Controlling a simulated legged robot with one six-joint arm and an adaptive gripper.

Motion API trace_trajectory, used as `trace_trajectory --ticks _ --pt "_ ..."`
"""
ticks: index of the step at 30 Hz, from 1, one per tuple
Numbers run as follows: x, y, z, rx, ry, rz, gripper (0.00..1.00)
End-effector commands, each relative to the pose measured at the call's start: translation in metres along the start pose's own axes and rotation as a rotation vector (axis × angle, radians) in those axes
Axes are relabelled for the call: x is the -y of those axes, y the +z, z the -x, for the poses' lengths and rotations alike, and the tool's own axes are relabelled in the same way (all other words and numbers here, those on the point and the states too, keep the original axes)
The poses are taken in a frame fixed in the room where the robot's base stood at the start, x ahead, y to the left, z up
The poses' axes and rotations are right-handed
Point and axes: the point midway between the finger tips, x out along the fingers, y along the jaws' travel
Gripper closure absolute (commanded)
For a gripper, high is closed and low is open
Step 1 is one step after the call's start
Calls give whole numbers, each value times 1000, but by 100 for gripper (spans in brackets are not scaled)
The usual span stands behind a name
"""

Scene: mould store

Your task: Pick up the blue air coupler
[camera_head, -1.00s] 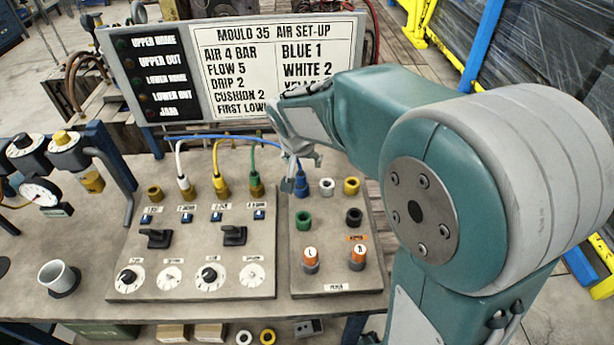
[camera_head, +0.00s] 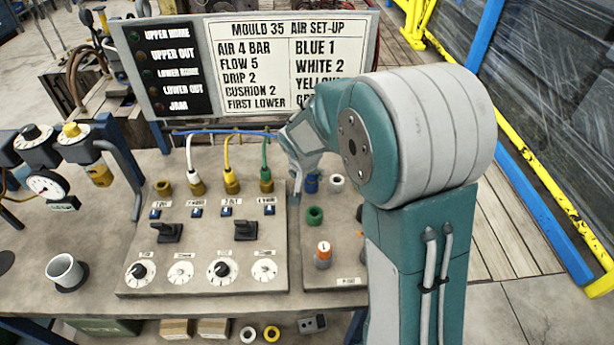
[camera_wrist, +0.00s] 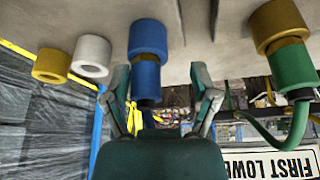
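The blue air coupler (camera_wrist: 146,80) sits on a matching blue ring port (camera_wrist: 148,37) in the wrist view. My gripper (camera_wrist: 160,78) is open, with one finger on each side of the coupler. A gap shows between the coupler and the right finger; the left finger is closer, and I cannot tell if it touches. In the head view my gripper (camera_head: 297,180) is over the right-hand panel, with the blue port area (camera_head: 312,184) just beside the fingers. The coupler is mostly hidden there by my gripper. A blue hose (camera_head: 225,132) runs left from it.
White (camera_head: 195,183), yellow (camera_head: 231,182) and green (camera_head: 266,178) couplers stand on brass ports to the left. A sign board (camera_head: 260,65) stands behind.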

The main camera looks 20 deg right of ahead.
Motion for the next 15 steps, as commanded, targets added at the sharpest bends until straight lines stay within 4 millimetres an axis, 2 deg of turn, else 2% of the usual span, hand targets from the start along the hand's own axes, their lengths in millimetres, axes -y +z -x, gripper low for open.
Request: trace_trajectory --ticks 1,2,3,5,15 --pt "-2 0 0 0 0 -2 42" --pt "-2 -1 0 1 -1 -3 55" --pt "-4 -1 -1 1 -2 -4 73" --pt "-4 -2 -1 2 -3 -4 100" --pt "-2 -1 0 -1 2 -2 100"
